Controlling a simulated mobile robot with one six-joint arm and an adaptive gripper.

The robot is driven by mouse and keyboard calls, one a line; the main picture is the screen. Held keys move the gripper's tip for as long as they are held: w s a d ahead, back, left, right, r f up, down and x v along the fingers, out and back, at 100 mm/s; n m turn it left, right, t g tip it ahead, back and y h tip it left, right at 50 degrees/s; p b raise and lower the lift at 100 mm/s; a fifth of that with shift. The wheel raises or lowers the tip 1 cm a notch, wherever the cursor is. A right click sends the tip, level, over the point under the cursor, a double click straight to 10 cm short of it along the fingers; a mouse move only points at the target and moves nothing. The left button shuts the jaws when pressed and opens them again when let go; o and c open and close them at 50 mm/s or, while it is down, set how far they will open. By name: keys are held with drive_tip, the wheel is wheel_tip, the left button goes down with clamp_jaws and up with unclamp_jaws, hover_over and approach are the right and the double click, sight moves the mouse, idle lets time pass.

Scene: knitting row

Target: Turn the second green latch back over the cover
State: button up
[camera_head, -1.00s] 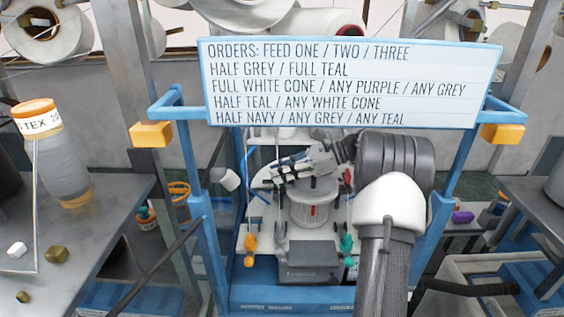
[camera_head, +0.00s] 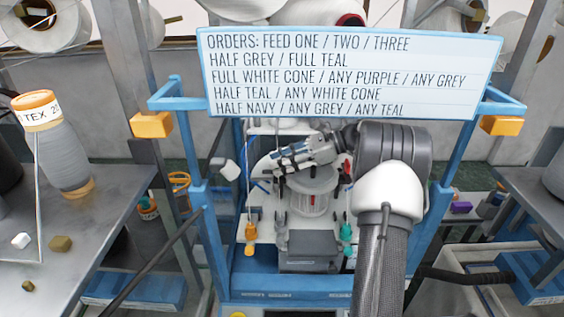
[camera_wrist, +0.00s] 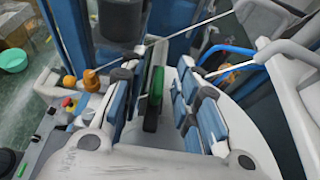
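In the wrist view, my gripper (camera_wrist: 158,105) has its two blue-padded fingers apart. A narrow green latch (camera_wrist: 155,86) with a dark lower part stands in the gap between them, and I see space on its right side. In the head view, my gripper (camera_head: 275,163) reaches in from the right over the machine, above and left of a pale round drum (camera_head: 312,198). The green latch cannot be made out there, as the gripper covers that area. I cannot tell the cover's outline for certain.
Blue frame posts (camera_head: 208,235) stand on both sides of the machine. The order board (camera_head: 350,72) spans the top. An orange part (camera_head: 250,235) and a teal part (camera_head: 346,235) flank a dark grey box (camera_head: 308,248) at the front. A blue curved tube (camera_wrist: 228,50) shows in the wrist view.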

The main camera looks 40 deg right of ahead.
drive_tip(key=v, duration=1.2)
drive_tip(key=shift+a, duration=0.1)
